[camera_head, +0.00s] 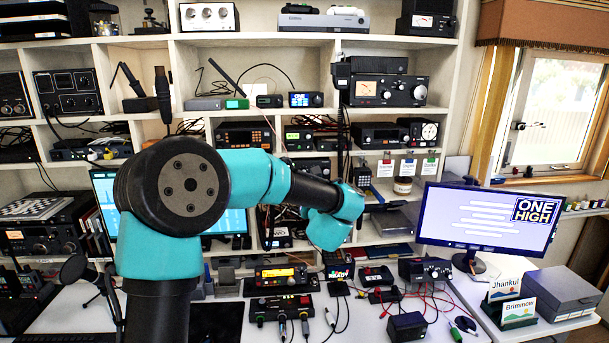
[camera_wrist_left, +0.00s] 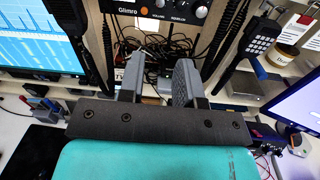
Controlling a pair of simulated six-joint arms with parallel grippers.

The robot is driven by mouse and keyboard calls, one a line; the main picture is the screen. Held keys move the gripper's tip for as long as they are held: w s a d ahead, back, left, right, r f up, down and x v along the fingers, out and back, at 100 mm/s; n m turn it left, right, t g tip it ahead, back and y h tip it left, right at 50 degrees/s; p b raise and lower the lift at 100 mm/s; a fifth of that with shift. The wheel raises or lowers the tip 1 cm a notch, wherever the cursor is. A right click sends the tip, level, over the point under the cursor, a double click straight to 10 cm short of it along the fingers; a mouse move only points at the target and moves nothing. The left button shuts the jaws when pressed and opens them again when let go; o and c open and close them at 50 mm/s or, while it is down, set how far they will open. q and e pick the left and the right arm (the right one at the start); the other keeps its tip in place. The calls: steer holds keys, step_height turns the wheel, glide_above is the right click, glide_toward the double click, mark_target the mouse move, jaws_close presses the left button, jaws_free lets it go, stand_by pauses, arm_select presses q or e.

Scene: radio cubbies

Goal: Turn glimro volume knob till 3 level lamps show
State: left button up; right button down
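The Glimro radio (camera_wrist_left: 145,10) shows at the top of the left wrist view as a dark front panel with a white "Glimro" label. A knob above the word "VOLUME" (camera_wrist_left: 160,4) is cut by the top edge, with a larger knob (camera_wrist_left: 201,11) to its right. No level lamps can be made out. In the head view I cannot pick out this radio for certain; my arm covers part of the shelves. My left gripper (camera_wrist_left: 158,72) has its two grey fingers apart with nothing between them, below and apart from the panel. My right gripper is not in view.
Shelves hold many radios. Black cables (camera_wrist_left: 150,50) hang below the panel. A keypad handset (camera_wrist_left: 263,32) and a jar (camera_wrist_left: 283,54) stand to the right. Monitors flank the area, including the "ONE HIGH" screen (camera_head: 480,222). Devices and wires crowd the desk.

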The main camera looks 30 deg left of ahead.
arm_select(q)
steer(key=x, duration=1.7)
steer(key=shift+w, duration=0.15)
steer(key=shift+f, duration=0.1)
steer(key=shift+c, duration=0.2)
jaws_close()
